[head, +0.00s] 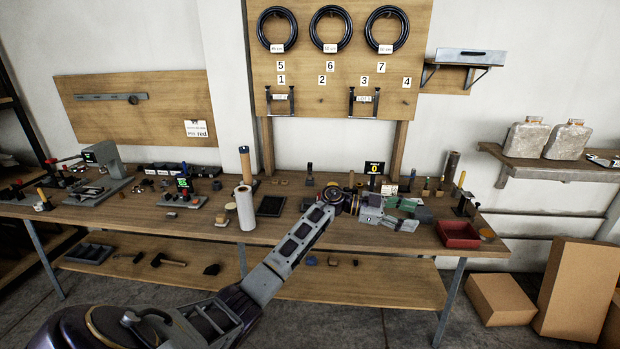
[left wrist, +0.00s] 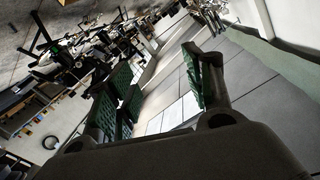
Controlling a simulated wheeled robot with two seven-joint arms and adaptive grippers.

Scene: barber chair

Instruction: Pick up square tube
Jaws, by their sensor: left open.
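A long grey metal piece with a dark slot in its front face, which looks like the square tube (head: 470,56), lies on a small bracket shelf high on the wall at the right. My left gripper (head: 413,210) is in front of the workbench's right half, below and to the left of that piece and well apart from it. In the left wrist view its two green-padded fingers (left wrist: 163,92) stand wide apart with nothing between them. The tube cannot be made out in the left wrist view. My right gripper is not in view.
The workbench (head: 300,228) is crowded with small tools and parts. A red tray (head: 458,236) stands near its right end. A wall shelf (head: 550,168) with two canisters is at the right, above cardboard boxes (head: 578,288). A wooden board (head: 340,60) holds three black rings.

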